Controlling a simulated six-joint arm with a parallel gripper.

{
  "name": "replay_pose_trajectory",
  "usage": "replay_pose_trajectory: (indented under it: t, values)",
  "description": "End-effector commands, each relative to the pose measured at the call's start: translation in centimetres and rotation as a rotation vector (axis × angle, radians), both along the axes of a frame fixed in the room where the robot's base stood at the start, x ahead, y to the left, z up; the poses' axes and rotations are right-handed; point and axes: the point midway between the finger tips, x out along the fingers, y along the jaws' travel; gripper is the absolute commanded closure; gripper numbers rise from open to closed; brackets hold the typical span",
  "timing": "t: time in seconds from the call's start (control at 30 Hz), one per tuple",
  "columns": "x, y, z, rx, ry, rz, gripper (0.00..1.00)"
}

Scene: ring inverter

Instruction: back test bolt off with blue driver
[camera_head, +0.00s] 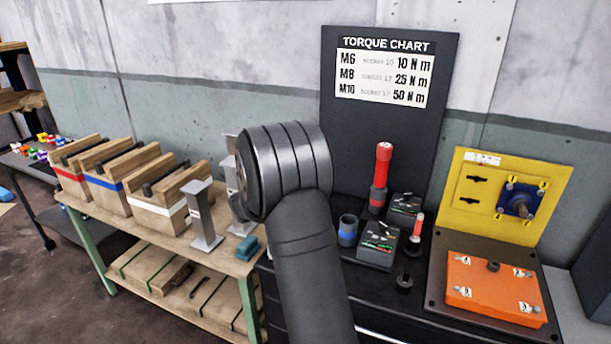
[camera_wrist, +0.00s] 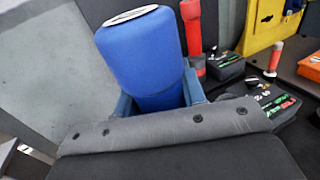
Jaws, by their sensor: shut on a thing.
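The blue driver (camera_wrist: 140,55) fills the middle of the wrist view, with its thick blue body and a pale round end toward the top. My gripper (camera_wrist: 160,96) is shut on it, with a blue-grey finger on each side of the body. In the head view my dark arm hides the gripper and whatever part of the driver is there. An orange plate (camera_head: 470,291) at the right has a dark knob-like part (camera_head: 493,266) in its middle and numbered corner fasteners. I cannot tell which fastener is the test bolt.
A red driver (camera_head: 382,165) stands upright on the black bench. A yellow panel (camera_head: 474,192) stands behind the orange plate. Wooden boxes and metal posts fill the left bench.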

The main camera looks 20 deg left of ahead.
Motion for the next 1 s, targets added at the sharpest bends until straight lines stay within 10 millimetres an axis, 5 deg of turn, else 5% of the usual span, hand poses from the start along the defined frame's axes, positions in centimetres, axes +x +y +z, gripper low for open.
replay_pose_trajectory:
  t: [0.47, 1.0]
  values:
    - [0.0, 0.0, 0.0, -0.002, 0.005, 0.000, 0.97]
    - [0.0, 0.0, 3.0, 0.000, -0.001, 0.000, 0.97]
